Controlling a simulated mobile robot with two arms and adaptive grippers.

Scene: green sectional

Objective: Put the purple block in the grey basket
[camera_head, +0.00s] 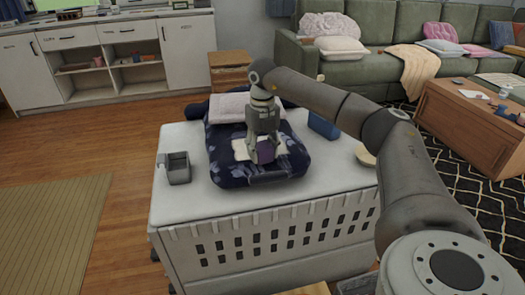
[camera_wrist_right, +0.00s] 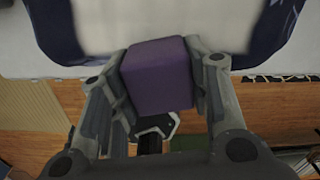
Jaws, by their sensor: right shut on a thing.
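The purple block (camera_head: 266,153) is between the fingers of my right gripper (camera_head: 264,150), above the dark patterned cushion on the white-topped crate. The wrist view shows the block (camera_wrist_right: 157,76) with a finger pressed on each side, so my right gripper (camera_wrist_right: 160,85) is shut on it. Whether the block touches the cushion cannot be told. The grey basket (camera_head: 179,177) is a small open box on the left part of the crate top, left of the gripper and apart from it. My left gripper is not in view.
The dark cushion (camera_head: 235,176) with light cloths on it fills the middle of the white crate top (camera_head: 205,205). A blue object (camera_head: 323,126) and a pale bowl (camera_head: 366,155) are on the right. Bare crate top lies between basket and cushion.

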